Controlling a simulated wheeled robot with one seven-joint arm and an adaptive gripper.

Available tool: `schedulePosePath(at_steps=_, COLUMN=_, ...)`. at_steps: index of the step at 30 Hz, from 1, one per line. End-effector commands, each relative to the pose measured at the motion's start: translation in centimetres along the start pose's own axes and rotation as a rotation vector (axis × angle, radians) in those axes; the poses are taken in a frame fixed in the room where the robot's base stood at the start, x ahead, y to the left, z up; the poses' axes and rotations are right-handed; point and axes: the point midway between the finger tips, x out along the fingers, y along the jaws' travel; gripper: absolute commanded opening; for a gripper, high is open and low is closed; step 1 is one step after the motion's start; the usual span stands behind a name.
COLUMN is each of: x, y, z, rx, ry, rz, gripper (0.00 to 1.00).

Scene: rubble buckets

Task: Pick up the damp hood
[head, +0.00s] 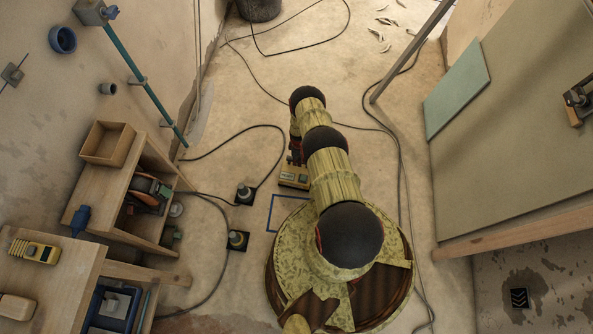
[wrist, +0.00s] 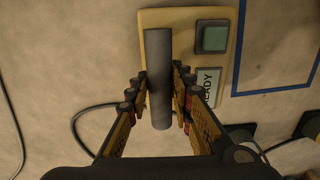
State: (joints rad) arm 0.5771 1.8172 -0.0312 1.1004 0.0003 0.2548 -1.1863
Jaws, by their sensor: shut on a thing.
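In the wrist view my gripper (wrist: 161,98) is shut on a plain grey cylinder (wrist: 159,60), with one finger on each side. The cylinder lies lengthwise up the picture, over a yellow panel (wrist: 188,22) with a green square button (wrist: 212,38) and a label reading partly "READY". I cannot tell whether the cylinder is the damp hood or whether it touches the panel.
A blue outlined square (head: 287,212) is marked on the floor beside the panel. Black cables (head: 240,135) cross the floor to two dark sockets (head: 244,194). A wooden shelf (head: 145,190) stands left, a leaning board (head: 510,140) right. The floor beyond is mostly clear.

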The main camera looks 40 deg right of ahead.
Motion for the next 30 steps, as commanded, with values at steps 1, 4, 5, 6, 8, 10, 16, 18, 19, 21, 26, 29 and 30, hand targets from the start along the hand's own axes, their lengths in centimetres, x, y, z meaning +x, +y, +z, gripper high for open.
schedulePosePath(at_steps=1, x=0.00, y=-0.02, z=0.00, rx=0.000, ry=0.000, rz=0.000, gripper=0.15)
schedulePosePath(at_steps=4, x=0.00, y=-0.02, z=0.01, rx=0.000, ry=0.000, rz=0.000, gripper=0.09)
schedulePosePath(at_steps=5, x=0.00, y=-0.02, z=0.01, rx=0.000, ry=0.000, rz=0.000, gripper=0.08)
schedulePosePath(at_steps=6, x=0.00, y=-0.02, z=0.01, rx=0.000, ry=0.000, rz=0.000, gripper=0.05)
schedulePosePath(at_steps=8, x=0.01, y=-0.03, z=0.01, rx=0.000, ry=0.000, rz=-0.001, gripper=0.02)
schedulePosePath(at_steps=10, x=0.01, y=-0.03, z=0.01, rx=0.000, ry=0.000, rz=-0.001, gripper=0.00)
schedulePosePath(at_steps=16, x=0.01, y=-0.03, z=0.01, rx=0.000, ry=0.000, rz=-0.001, gripper=0.00)
schedulePosePath(at_steps=18, x=0.01, y=-0.04, z=0.01, rx=0.000, ry=0.000, rz=-0.001, gripper=0.00)
schedulePosePath(at_steps=19, x=0.01, y=-0.04, z=0.01, rx=0.000, ry=0.000, rz=-0.001, gripper=0.00)
schedulePosePath(at_steps=21, x=0.01, y=-0.04, z=0.01, rx=0.000, ry=0.000, rz=-0.001, gripper=0.00)
schedulePosePath(at_steps=26, x=0.01, y=-0.04, z=0.01, rx=0.000, ry=0.000, rz=-0.001, gripper=0.00)
schedulePosePath(at_steps=29, x=0.01, y=-0.04, z=0.01, rx=0.000, ry=0.000, rz=-0.001, gripper=0.00)
schedulePosePath(at_steps=30, x=-0.05, y=0.06, z=-0.03, rx=0.000, ry=0.000, rz=0.000, gripper=0.00)
